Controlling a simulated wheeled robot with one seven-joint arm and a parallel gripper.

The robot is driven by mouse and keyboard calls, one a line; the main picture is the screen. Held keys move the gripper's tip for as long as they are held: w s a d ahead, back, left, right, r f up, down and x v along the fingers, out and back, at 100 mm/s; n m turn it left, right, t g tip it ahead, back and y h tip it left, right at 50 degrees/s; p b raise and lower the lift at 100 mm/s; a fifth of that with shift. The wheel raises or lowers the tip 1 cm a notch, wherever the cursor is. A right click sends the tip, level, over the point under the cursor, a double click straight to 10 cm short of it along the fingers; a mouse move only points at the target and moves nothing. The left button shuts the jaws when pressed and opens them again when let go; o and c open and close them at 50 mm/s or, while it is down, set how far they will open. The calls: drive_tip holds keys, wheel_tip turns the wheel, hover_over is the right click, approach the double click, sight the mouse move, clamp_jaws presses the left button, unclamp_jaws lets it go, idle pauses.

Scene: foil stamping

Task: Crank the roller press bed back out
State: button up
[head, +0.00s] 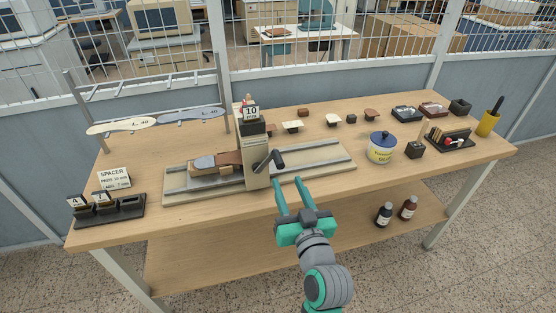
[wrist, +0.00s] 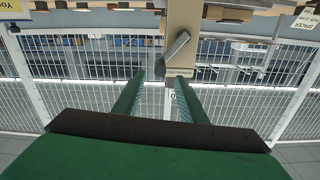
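The roller press (head: 256,160) stands upright in the middle of the bench, with a label reading 10 on top. Its crank handle (head: 270,161) is on the side facing me; the crank also shows in the wrist view (wrist: 176,50). The press bed (head: 205,169) carries a brown piece with a grey part (head: 203,162) and lies to the left of the press upright, partly hidden behind it. Bare rails (head: 318,154) extend to the right. My gripper (head: 288,184) is open and empty, just below and in front of the crank, apart from it.
A sign reading spacer (head: 114,177) and a dark spacer rack (head: 110,211) are at the left. A blue-lidded jar (head: 382,148) stands right of the press. Small blocks and stamps (head: 333,120) lie behind. The bench (head: 340,190) is clear at front right.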

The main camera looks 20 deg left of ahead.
sight(278, 160)
drive_tip(key=x, duration=1.1)
drive_tip(key=shift+s+r, duration=0.1)
clamp_jaws()
